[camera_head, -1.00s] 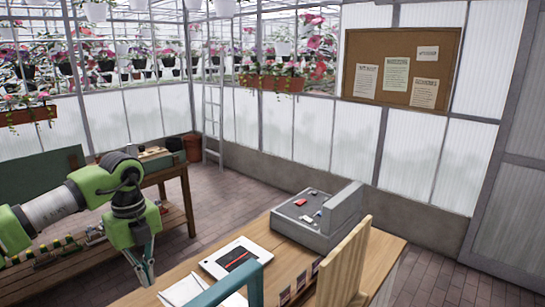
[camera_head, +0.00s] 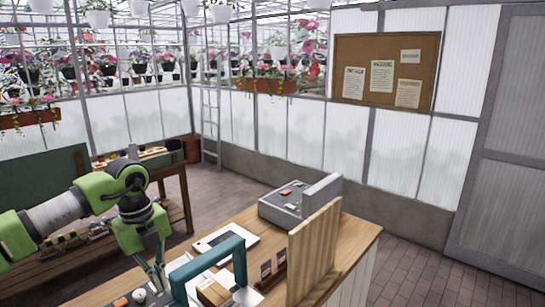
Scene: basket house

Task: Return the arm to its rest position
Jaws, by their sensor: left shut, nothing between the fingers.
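My left arm, green and grey, comes in from the left, bent at the elbow with its forearm pointing down. My left gripper (camera_head: 158,277) hangs at the lower left with its fingers together and nothing held. It is close to the left end of the wooden counter, beside a teal arch-shaped handle (camera_head: 207,257). Whether the fingertips touch anything below cannot be told. My right gripper is not in view.
A workbench (camera_head: 174,205) stands behind my arm. The brick floor (camera_head: 235,188) beyond is clear.

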